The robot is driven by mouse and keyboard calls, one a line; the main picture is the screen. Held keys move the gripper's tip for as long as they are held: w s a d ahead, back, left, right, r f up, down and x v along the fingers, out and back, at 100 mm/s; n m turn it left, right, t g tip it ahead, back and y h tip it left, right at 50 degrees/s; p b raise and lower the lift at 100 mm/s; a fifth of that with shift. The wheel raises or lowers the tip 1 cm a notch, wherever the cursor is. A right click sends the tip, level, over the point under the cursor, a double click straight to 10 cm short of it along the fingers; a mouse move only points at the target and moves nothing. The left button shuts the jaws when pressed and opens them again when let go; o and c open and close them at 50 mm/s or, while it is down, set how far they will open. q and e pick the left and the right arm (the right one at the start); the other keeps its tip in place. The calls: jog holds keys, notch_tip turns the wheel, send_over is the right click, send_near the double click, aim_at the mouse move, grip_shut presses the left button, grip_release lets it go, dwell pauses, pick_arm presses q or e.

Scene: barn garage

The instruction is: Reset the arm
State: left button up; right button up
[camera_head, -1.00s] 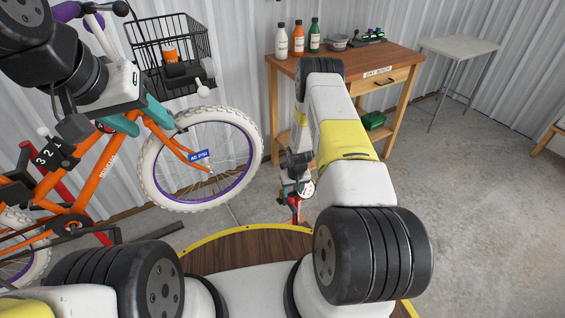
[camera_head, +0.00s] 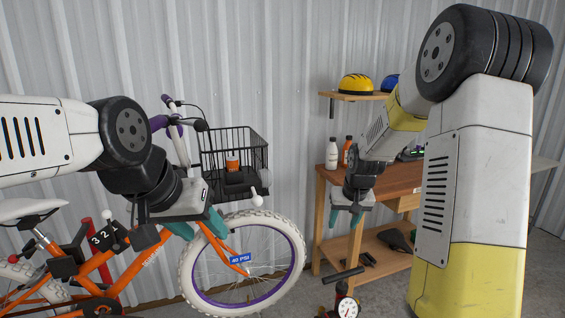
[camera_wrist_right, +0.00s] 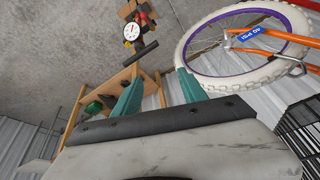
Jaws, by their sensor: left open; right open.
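My left arm comes in from the left in the head view. Its gripper (camera_head: 203,230) has teal fingers spread apart, pointing down in front of the orange bicycle's fork and front wheel, with nothing seen between them. I cannot tell whether it touches the bicycle (camera_head: 148,254). My right arm (camera_head: 485,170) stands large and raised at the right, bent so its forearm reaches back to the left. Its gripper (camera_head: 345,222) hangs fingers down before the workbench, open and empty. Both teal fingers show apart in the right wrist view (camera_wrist_right: 160,80).
A pump with a round gauge (camera_head: 348,306) stands on the floor below my right gripper. The wooden workbench (camera_head: 325,175) carries bottles. A shelf (camera_head: 350,96) above holds a yellow helmet (camera_head: 357,84) and a blue one. A black basket (camera_head: 255,160) is on the bicycle.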

jog(key=s+a+r+t, duration=0.1)
jog(key=s+a+r, duration=0.1)
jog(key=s+r, duration=1.1)
jog(key=s+a+r+t+y, duration=0.1)
jog(key=s+r, duration=0.2)
jog(key=s, duration=1.1)
jog(key=shift+a+r+n, duration=0.2)
jog(key=shift+a+n, duration=0.1)
jog(key=shift+a, duration=0.1)
jog(key=shift+s, duration=0.1)
